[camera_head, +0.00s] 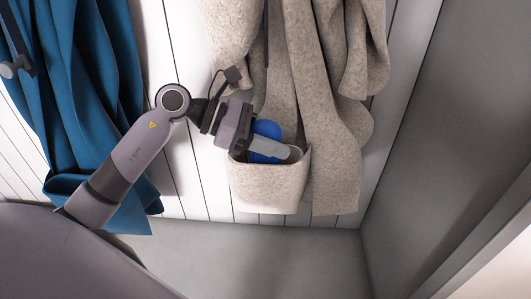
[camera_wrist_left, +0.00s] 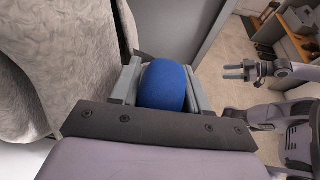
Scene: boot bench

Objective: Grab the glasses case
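The glasses case is a rounded blue object (camera_head: 267,129) in the open pocket (camera_head: 269,190) of a beige coat. Its lower part is hidden in the pocket. My left gripper (camera_head: 268,150) reaches into the pocket mouth with its fingers around the case. In the left wrist view the blue case (camera_wrist_left: 163,86) fills most of the space between the two fingers of my left gripper (camera_wrist_left: 164,75). Whether both fingers press on it is not clear. My right gripper (camera_wrist_left: 233,71) shows in the left wrist view, away from the coat, with its two fingers apart and empty.
The beige coat (camera_head: 334,150) hangs against a white panelled wall (camera_head: 190,180). A blue garment (camera_head: 100,80) hangs at the left behind my left arm. A grey side panel (camera_head: 440,110) closes the right side. The grey bench surface (camera_head: 260,255) below is bare.

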